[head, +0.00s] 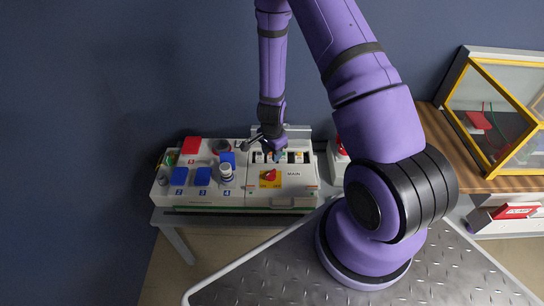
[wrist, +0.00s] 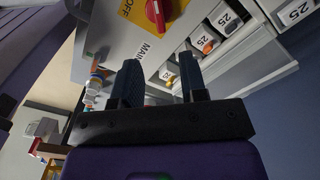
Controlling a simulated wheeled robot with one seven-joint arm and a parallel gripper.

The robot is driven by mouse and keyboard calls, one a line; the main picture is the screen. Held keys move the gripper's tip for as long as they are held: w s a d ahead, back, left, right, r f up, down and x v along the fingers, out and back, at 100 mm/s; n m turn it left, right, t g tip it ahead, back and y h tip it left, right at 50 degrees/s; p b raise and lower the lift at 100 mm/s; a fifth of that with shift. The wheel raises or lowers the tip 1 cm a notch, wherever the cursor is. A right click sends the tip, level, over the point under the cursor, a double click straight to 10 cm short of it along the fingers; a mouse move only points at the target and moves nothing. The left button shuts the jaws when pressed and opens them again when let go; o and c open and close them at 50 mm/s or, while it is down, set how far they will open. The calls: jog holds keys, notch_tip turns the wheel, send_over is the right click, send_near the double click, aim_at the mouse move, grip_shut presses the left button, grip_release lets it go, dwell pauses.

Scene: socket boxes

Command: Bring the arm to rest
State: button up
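My gripper (wrist: 159,59) is open, with a clear gap between its two dark fingers and nothing held. In the head view my gripper (head: 262,141) hangs over the back middle of the socket box (head: 285,200). In the wrist view a row of breakers labelled 25 (wrist: 208,44) lies beyond the fingers. I cannot tell whether a finger touches one. The red main switch (head: 269,175) sits on a yellow plate marked OFF and also shows in the wrist view (wrist: 158,12). My arm reaches out bent, not folded in.
The box's left part has a red cover (head: 190,145), blue covers (head: 180,176) and a grey plug (head: 226,173). A yellow-framed glass case (head: 497,105) stands on a wooden bench (head: 440,135) at the right. A blue wall (head: 90,90) rises behind the box.

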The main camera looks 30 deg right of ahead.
jog(key=shift+r, duration=0.1)
dwell(0.5)
jog(key=a+r+n+t+y, duration=0.1)
jog(key=a+r+n+t, duration=0.2)
jog(key=r, duration=1.3)
jog(key=a+r+n+y, duration=0.1)
jog(key=a+r+n, duration=0.3)
jog(key=r, duration=1.1)
jog(key=s+d+r+n+t+h, duration=0.1)
jog(key=s+r+n, duration=0.8)
jog(key=s+r, duration=1)
jog(key=s+t+h, duration=0.1)
jog(key=s, duration=0.1)
jog(key=shift+s, duration=0.4)
